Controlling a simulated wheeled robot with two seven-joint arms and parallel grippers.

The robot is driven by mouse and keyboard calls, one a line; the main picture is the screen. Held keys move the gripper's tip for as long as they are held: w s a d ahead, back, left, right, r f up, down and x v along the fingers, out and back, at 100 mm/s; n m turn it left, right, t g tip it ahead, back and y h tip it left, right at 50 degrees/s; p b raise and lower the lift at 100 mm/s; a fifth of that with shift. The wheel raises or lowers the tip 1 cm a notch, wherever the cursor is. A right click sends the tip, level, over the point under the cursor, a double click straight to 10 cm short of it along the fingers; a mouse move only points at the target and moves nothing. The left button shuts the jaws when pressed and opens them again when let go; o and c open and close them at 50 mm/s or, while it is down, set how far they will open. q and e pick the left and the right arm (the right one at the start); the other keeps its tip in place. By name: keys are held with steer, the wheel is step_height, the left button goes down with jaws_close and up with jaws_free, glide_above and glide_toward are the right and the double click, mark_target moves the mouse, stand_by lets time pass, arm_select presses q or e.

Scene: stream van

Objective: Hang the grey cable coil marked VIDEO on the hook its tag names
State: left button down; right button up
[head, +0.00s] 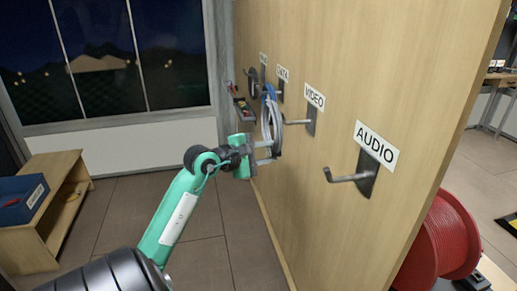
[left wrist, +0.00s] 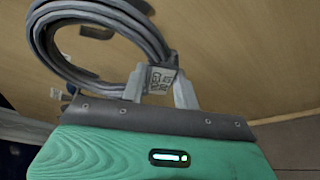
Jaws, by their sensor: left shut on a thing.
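The VIDEO hook (head: 299,122) sticks out from the wooden panel under the VIDEO label (head: 315,96). The coil is at this hook's outer end in the head view; I cannot tell whether the hook passes through the loop. My right gripper is not in view.
The empty AUDIO hook (head: 347,178) juts out nearer me. Farther along the panel (head: 330,210) are more labelled hooks, a blue cable (head: 270,91) and a small shelf (head: 244,109). A red cable reel (head: 438,238) stands at right, a wooden bench (head: 58,168) at left. Floor between is clear.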

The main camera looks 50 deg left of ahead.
arm_select(q)
steer(key=shift+w+d+r+p, duration=0.1)
steer(key=shift+w+d+p, duration=0.3)
steer(key=shift+w, duration=0.25)
steer(key=shift+w+d+r+p, duration=0.1)
steer(key=shift+w+d+p, duration=0.2)
steer(key=shift+w, duration=0.3)
steer(key=shift+w+d+f+b, duration=0.1)
steer(key=shift+w+d+f, duration=0.2)
steer(key=shift+w+f, duration=0.3)
steer(key=shift+w+d+f+b, duration=0.1)
steer(key=shift+w+d+f, duration=0.3)
steer(key=shift+w, duration=0.25)
steer(key=shift+w+d+f+b, duration=0.1)
steer(key=shift+w+d+f, duration=0.15)
steer(key=shift+w+f, duration=0.4)
steer(key=shift+r, duration=0.1)
steer(key=c, duration=1)
jaws_free()
steer(key=shift+o, duration=0.2)
